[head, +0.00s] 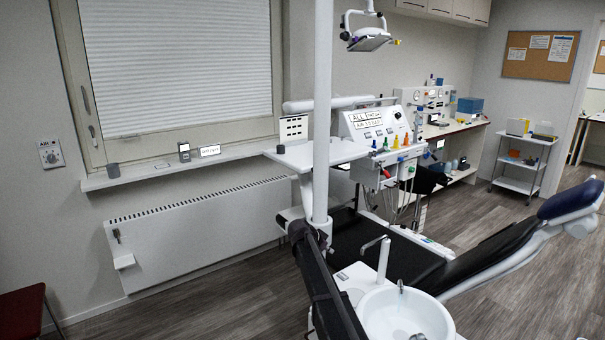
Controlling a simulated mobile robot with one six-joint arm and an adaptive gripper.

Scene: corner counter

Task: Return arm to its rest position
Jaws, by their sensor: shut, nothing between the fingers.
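My gripper is not visible in the head view, and no fingertips can be made out. No object is seen being held. The task names no object apart from the arm, and I cannot make out the arm's full pose from this one view.
A white pole (322,110) rises at the centre, beside a white basin (405,318) with a tap. A dental chair (490,250) reaches to the right. A radiator (200,235) and a windowsill (130,178) line the left wall. A trolley (522,163) stands far right.

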